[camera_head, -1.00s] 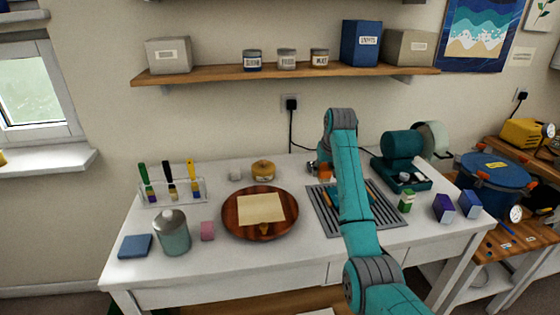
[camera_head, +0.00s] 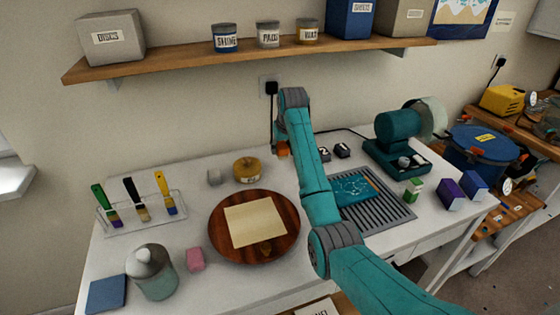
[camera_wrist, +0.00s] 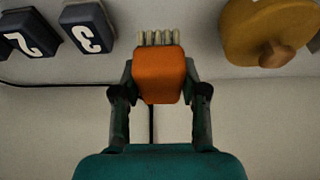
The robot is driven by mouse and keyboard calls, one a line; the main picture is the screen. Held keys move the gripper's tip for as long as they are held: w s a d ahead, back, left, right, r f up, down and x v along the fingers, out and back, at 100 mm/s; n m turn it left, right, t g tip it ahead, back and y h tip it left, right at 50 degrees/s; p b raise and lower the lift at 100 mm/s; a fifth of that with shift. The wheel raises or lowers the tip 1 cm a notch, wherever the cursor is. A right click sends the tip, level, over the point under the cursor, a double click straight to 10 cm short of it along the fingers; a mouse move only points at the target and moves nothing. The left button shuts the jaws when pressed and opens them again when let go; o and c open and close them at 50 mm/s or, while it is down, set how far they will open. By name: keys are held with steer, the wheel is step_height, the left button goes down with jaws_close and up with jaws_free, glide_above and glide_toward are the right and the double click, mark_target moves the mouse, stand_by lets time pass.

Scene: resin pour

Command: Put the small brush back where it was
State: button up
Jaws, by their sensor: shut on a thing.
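My gripper (camera_wrist: 159,95) is shut on the small brush (camera_wrist: 159,76), which has an orange body and a row of pale bristles. In the head view a bit of the orange brush (camera_head: 282,149) shows at the end of my arm, near the wall below the socket. Most of my gripper is hidden there by the arm.
Dark blocks marked 2 (camera_head: 323,153) and 3 (camera_head: 342,150) stand right of my gripper, and a yellow pot (camera_head: 247,172) stands left. A round wooden board (camera_head: 285,238) with cream paper and a slatted grille (camera_head: 390,212) lie in front. A shelf (camera_head: 180,65) runs above.

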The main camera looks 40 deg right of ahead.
mark_target(284, 148)
steer(key=shift+f, duration=2.85)
steer(key=shift+f, duration=0.1)
steer(key=o, duration=1)
steer(key=v, duration=1.1)
steer(key=shift+s+r, duration=0.2)
steer(key=shift+r, duration=0.15)
steer(key=shift+s+r, duration=0.1)
steer(key=shift+r, duration=0.15)
steer(key=shift+s, duration=0.1)
